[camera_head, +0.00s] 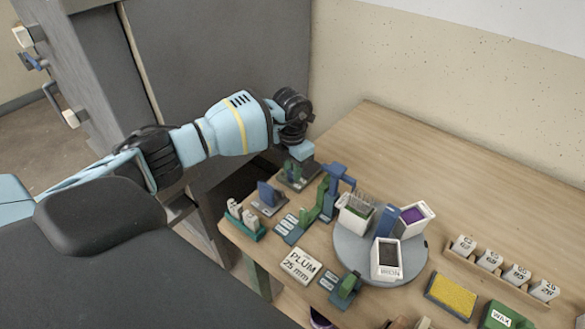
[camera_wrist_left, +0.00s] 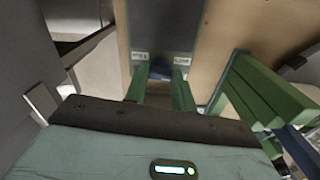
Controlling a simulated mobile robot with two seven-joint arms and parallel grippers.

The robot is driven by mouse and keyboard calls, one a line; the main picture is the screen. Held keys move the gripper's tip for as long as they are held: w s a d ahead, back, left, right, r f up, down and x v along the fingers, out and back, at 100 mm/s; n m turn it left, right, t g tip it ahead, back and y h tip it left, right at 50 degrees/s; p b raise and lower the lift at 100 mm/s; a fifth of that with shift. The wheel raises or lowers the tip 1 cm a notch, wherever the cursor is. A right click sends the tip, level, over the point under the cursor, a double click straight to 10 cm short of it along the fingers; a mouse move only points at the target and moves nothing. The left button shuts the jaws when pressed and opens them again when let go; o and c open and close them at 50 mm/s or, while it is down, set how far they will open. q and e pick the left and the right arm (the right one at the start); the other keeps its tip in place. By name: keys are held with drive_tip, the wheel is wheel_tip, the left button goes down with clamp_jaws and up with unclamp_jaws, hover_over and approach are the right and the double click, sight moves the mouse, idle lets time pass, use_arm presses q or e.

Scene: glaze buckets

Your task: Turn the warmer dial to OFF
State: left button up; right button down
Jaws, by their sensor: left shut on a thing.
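My left gripper (camera_head: 297,166) reaches down to the table's far left corner, over a small grey unit (camera_head: 301,182) that looks like the warmer. In the left wrist view, its two green fingers (camera_wrist_left: 160,84) are closed about a small dark blue piece (camera_wrist_left: 160,68), which looks like the dial. This piece stands in front of a grey panel (camera_wrist_left: 162,30) with two small white labels (camera_wrist_left: 140,56) (camera_wrist_left: 182,60). The label words are too small to read surely. The fingers hide much of the dial, so I cannot tell its setting. My right gripper is not in view.
Blue and green stands (camera_head: 327,195) crowd close right of the gripper. A grey turntable (camera_head: 350,262) carries three white buckets. A "PLUM 25 mm" card (camera_head: 299,266), a yellow sponge (camera_head: 450,296) and labelled blocks (camera_head: 490,260) lie nearer. A grey cabinet (camera_head: 215,50) stands behind. The back tabletop is clear.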

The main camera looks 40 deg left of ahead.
use_arm(q)
drive_tip(key=shift+m, duration=1.7)
drive_tip(key=o, duration=1)
drive_tip(key=shift+r, duration=0.15)
wheel_tip(320, 180, up, 8)
drive_tip(key=shift+f, duration=0.2)
